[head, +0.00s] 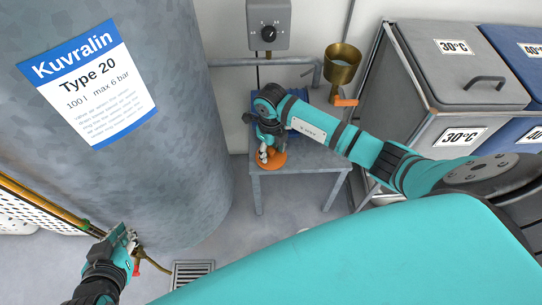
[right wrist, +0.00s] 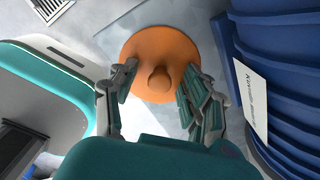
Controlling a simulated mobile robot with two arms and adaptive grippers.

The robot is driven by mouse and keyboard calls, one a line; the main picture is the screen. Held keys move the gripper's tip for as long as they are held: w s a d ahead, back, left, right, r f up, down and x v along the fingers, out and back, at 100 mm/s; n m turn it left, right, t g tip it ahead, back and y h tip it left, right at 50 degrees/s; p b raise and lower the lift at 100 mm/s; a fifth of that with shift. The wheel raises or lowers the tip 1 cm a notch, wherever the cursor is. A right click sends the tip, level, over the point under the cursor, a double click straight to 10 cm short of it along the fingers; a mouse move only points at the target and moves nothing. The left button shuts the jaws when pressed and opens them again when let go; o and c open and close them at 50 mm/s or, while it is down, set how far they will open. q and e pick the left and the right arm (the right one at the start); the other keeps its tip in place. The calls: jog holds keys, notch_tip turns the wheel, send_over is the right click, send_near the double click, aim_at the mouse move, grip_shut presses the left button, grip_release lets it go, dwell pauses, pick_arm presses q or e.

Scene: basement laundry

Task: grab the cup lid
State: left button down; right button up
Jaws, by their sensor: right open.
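The cup lid (head: 277,161) is an orange disc lying on a small grey metal table, near its front left corner. In the right wrist view the lid (right wrist: 157,45) shows a round knob (right wrist: 158,79) at its middle. My right gripper (head: 264,154) is over the lid, pointing down. In the wrist view its open fingers (right wrist: 158,82) are on either side of the knob, with a gap on both sides. My left gripper (head: 130,242) is low at the left, away from the lid, near the tank's base; its finger opening is unclear.
A blue ribbed container (right wrist: 277,70) with a label is close to the right of my right gripper. The grey table (head: 317,184) has bare room at its front right. A large tank (head: 170,150) is at the left. A brass funnel (head: 342,70) hangs behind the table.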

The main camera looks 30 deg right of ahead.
grip_shut()
dwell(0.3)
jog(key=shift+r, duration=0.1)
